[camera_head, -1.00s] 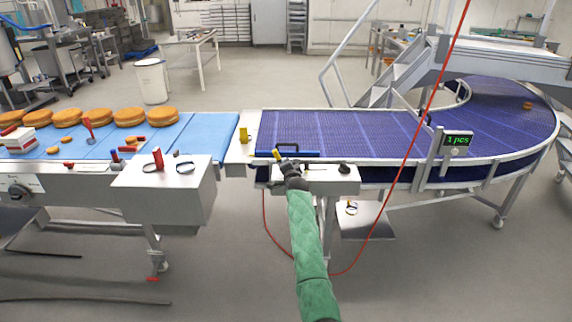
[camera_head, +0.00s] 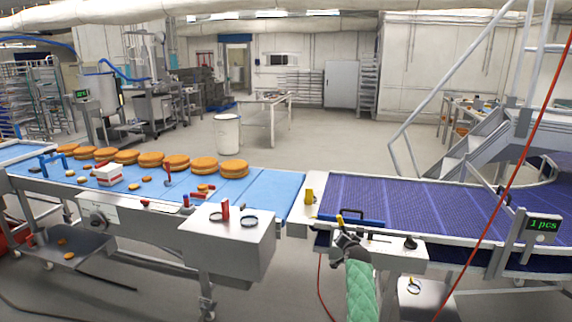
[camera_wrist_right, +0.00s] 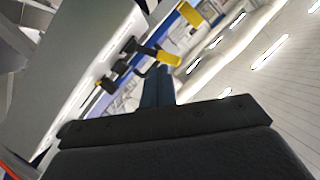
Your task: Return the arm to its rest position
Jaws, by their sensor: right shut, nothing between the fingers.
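My right arm, in a green quilted sleeve (camera_head: 361,290), reaches up from the bottom of the head view. Its right gripper (camera_head: 342,229) is small and dark there, at the left end of the grey control box in front of the purple belt. It is shut and holds nothing. In the wrist view the gripper's dark body fills the bottom, with a blue-grey finger (camera_wrist_right: 158,88) pointing up. My left gripper is not in view.
A blue belt (camera_head: 275,185) carries several filled rounds (camera_head: 234,168) and a white box (camera_head: 109,174). The purple belt (camera_head: 410,200) lies beyond my gripper. A blue bar with a black handle (camera_head: 350,220) is close by. A red cable hangs at the right.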

